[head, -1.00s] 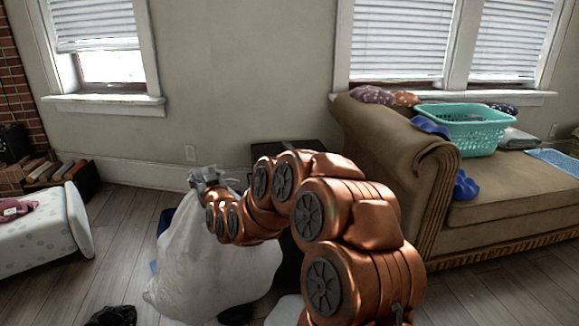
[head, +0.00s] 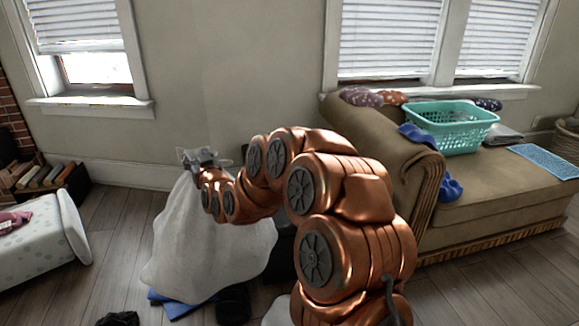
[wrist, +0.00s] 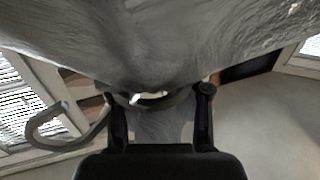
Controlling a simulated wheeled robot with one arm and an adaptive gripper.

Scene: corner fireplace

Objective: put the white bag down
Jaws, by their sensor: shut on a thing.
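The white bag (head: 208,240) hangs below my gripper (head: 192,160) in the head view, full and bulging, gathered to a narrow top at the jaws. My gripper is shut on the top of the bag. In the wrist view the bag (wrist: 160,45) fills the upper part of the picture, and the two fingers of my gripper (wrist: 160,105) are at its gathered part. The bag's bottom is above a blue flat thing and a dark thing; I cannot tell whether it touches them.
A blue flat item (head: 172,306) and a dark object (head: 233,305) lie under the bag. A tan sofa (head: 480,210) with a teal basket (head: 450,125) stands right. A white dotted piece (head: 45,240) is left. Wood floor (head: 115,225) is clear between it and the bag.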

